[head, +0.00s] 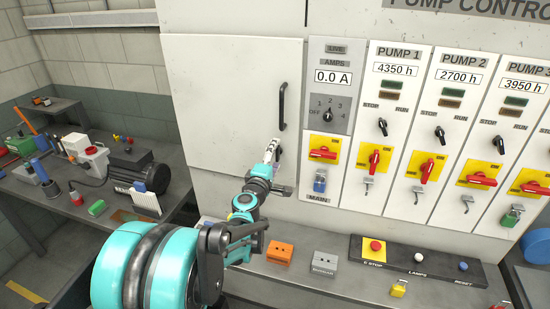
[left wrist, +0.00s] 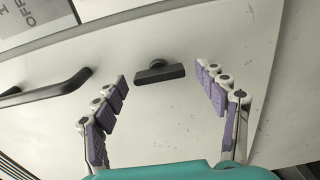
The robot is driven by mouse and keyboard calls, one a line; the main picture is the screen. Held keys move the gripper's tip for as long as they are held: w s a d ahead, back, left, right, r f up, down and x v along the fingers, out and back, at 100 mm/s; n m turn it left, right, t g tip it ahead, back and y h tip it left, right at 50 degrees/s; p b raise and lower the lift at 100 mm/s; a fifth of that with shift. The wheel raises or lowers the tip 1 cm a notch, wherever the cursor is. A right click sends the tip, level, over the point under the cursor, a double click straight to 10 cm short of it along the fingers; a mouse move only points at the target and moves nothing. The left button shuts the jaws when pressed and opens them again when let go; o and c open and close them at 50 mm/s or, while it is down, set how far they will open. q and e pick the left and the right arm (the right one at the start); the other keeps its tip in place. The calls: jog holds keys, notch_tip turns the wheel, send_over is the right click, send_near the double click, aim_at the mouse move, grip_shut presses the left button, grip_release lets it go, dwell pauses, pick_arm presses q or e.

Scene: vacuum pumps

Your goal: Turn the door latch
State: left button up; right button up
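The door latch (left wrist: 160,73) is a short dark bar on a round stub on the pale cabinet door (head: 235,90). In the left wrist view it lies roughly crosswise, ahead of and between my fingertips. My left gripper (head: 272,152) is at the lower right of the door, below the black door handle (head: 283,106). In the left wrist view my left gripper (left wrist: 163,77) is open, with a purple-padded finger on either side of the latch and visible gaps between. In the head view the gripper largely hides the latch. My right gripper is not in view.
The door handle also shows in the left wrist view (left wrist: 45,91), left of the fingers. Right of the door is a control panel (head: 330,85) with switches and red rotary handles. A bench below holds an orange block (head: 280,253), a grey block (head: 323,264) and a button box (head: 415,260).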

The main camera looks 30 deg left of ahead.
pick_arm(q)
jog(key=shift+s, duration=0.25)
jog(key=shift+v, duration=0.8)
jog(key=shift+p+v, duration=0.35)
jog(key=shift+v, duration=2.6)
